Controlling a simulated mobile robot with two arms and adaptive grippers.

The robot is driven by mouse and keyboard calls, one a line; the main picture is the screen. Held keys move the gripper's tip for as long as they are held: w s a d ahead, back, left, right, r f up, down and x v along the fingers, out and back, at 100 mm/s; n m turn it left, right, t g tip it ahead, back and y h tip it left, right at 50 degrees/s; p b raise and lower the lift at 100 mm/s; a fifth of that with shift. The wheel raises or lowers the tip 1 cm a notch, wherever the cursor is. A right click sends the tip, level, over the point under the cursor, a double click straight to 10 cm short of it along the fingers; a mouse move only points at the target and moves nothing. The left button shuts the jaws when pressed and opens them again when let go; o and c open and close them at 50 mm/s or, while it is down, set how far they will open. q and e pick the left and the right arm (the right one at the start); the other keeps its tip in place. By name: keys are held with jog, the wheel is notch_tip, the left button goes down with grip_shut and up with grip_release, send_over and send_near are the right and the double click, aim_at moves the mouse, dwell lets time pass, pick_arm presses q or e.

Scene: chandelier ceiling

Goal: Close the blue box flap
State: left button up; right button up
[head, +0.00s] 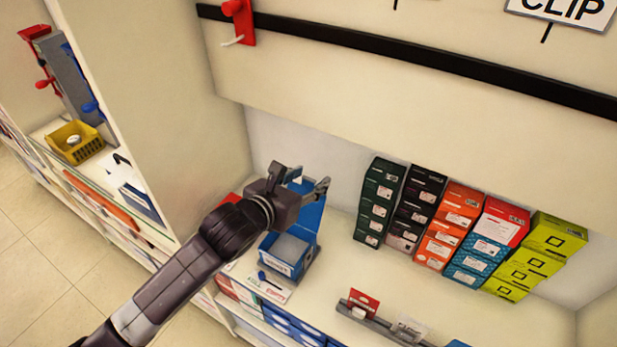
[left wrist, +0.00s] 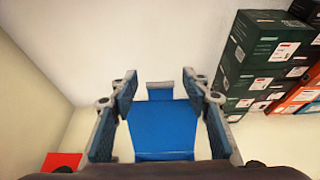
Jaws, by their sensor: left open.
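The blue box (head: 284,262) stands on the shelf, open at the top, with a grey-white inside showing. Its blue flap (head: 311,212) stands raised at the back of the box. My left gripper (head: 300,179) is above the box at the flap's upper part, open, and its arm hides part of the box's left side. In the left wrist view the flap (left wrist: 165,128) lies between the two spread fingers of the gripper (left wrist: 161,88), with a gap visible on each side at the tips. I cannot tell whether it touches them lower down. My right gripper is not in view.
Stacked dark green boxes (head: 378,200), black, orange, teal and yellow boxes stand right of the blue box. A red item (head: 232,198) is just left of my gripper. A low grey holder (head: 378,322) is in front. The shelf between is clear.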

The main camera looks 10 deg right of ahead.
pick_arm(q)
grip_shut()
dwell(0.4)
